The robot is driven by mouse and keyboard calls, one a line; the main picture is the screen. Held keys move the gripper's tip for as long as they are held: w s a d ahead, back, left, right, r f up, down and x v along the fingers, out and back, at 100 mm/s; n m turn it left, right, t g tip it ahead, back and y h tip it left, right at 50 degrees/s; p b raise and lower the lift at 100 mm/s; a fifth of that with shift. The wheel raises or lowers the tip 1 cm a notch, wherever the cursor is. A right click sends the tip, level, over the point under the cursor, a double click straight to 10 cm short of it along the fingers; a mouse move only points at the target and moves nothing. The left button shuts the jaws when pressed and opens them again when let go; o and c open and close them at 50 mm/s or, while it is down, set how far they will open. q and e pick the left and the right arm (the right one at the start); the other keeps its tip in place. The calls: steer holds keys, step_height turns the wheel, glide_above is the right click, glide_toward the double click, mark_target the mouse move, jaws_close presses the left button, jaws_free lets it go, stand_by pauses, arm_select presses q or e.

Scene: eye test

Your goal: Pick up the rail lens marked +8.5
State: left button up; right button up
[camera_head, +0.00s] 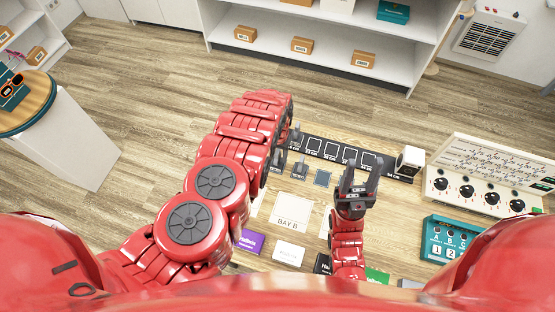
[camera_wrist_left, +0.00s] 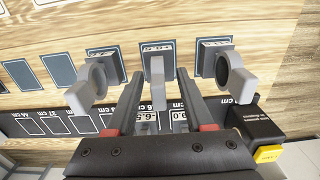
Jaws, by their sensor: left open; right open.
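Three grey rail lenses stand in a row in the left wrist view: a left one (camera_wrist_left: 97,80), a middle one (camera_wrist_left: 157,72) seen edge-on, and a right one (camera_wrist_left: 222,70). My right gripper (camera_head: 359,170) is open and apart from the lenses.
A panel with dials (camera_head: 480,178) and a teal box (camera_head: 447,240) stand right. A BAY B card (camera_head: 292,210) and purple box (camera_head: 250,241) lie in front.

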arm_select(q)
steer(key=shift+f, duration=0.25)
jaws_close()
stand_by(0.3)
